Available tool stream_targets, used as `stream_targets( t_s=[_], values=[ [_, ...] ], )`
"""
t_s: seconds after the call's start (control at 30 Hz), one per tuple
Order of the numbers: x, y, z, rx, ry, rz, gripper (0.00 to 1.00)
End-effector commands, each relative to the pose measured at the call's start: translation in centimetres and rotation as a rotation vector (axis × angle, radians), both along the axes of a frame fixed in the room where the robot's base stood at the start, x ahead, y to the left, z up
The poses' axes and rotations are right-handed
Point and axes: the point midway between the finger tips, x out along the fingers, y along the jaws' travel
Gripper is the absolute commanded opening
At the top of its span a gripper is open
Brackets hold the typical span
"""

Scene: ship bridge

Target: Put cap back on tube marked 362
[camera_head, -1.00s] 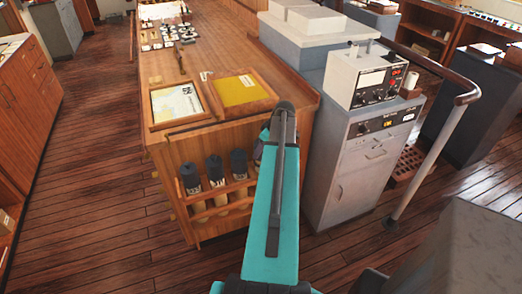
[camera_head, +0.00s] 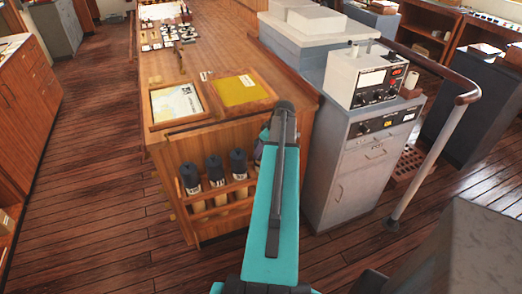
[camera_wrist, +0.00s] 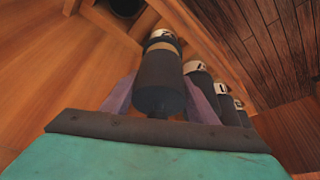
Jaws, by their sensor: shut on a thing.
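My gripper (camera_wrist: 158,104) has its purple fingers on either side of a dark cylindrical cap (camera_wrist: 158,78) and is shut on it. Directly beyond the cap, roughly in line with it, is a tube (camera_wrist: 165,47) showing a tan band and a white label. The label's number is too small to read. I cannot tell whether the cap touches the tube or how far it is seated.
Several capped tubes stand in the wooden rack (camera_head: 222,205) on the cabinet's end, left of my arm; they show right of the held cap in the wrist view (camera_wrist: 205,85). A grey instrument cabinet (camera_head: 350,170) stands close on the right. Floor at left is clear.

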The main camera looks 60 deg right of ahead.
Motion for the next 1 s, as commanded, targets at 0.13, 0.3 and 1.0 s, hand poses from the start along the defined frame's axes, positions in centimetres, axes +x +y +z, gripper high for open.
stream_targets(
  t_s=[0.13,0.3,1.0],
  values=[
    [0.00,0.00,-0.14,0.000,0.000,0.000,0.31],
    [-0.01,-0.01,-0.17,0.000,0.000,0.000,0.31],
    [-0.03,-0.01,-0.17,0.000,0.000,0.000,0.79]
  ],
)
